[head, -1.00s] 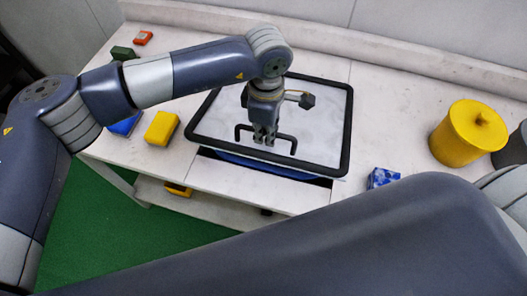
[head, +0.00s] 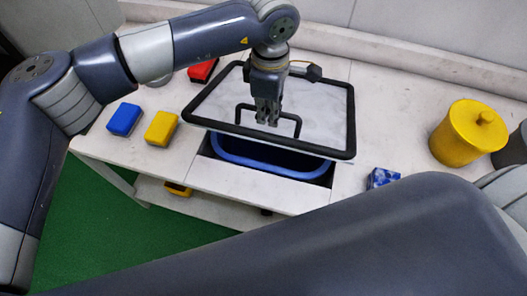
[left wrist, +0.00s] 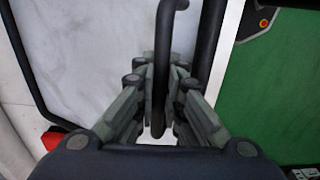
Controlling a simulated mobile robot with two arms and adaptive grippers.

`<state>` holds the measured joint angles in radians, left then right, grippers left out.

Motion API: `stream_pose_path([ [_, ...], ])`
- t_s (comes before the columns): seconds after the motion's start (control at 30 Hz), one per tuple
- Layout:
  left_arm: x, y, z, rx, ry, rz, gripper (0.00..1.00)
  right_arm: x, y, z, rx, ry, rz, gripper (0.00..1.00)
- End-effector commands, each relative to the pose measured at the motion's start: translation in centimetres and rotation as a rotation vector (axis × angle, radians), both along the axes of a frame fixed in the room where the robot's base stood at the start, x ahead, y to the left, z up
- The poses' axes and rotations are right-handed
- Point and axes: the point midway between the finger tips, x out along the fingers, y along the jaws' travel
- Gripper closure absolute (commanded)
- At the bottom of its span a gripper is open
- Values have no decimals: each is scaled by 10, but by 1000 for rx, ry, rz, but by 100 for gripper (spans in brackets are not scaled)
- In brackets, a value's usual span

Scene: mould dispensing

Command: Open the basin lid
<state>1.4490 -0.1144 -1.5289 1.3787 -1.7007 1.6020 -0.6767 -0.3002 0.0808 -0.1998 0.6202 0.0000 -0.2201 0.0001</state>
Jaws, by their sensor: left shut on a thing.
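The basin lid (head: 210,105) is a pale panel with a thick black frame and a black bar handle (head: 298,128). My left gripper (head: 267,122) is shut on the handle in the head view. In the left wrist view, my left gripper (left wrist: 165,110) has its fingers on both sides of the black handle (left wrist: 162,60). The lid is held above the blue basin (head: 270,160), which is set in an opening in the table. The front of the basin shows below the lid's near edge; the rest is hidden. My right gripper is not in view.
A blue block (head: 124,119) and a yellow block (head: 161,128) lie left of the lid. A red block (head: 203,70) is near its back left corner. A blue patterned block (head: 382,178) and a yellow lidded pot (head: 466,130) stand on the right. Open table lies between pot and lid.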

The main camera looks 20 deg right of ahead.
Motion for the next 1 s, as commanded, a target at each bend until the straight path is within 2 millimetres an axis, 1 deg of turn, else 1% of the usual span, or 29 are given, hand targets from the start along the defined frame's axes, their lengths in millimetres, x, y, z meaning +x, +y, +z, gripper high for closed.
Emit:
stream_pose_path([
  [0.23,3,-1,3,-2,-2,3,100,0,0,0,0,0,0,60],
  [0.5,17,-11,29,-1,-4,4,100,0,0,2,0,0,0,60],
  [0.6,19,-13,34,-2,-2,4,100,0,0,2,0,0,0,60],
  [1.0,22,-15,38,-3,-2,2,100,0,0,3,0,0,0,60],
])
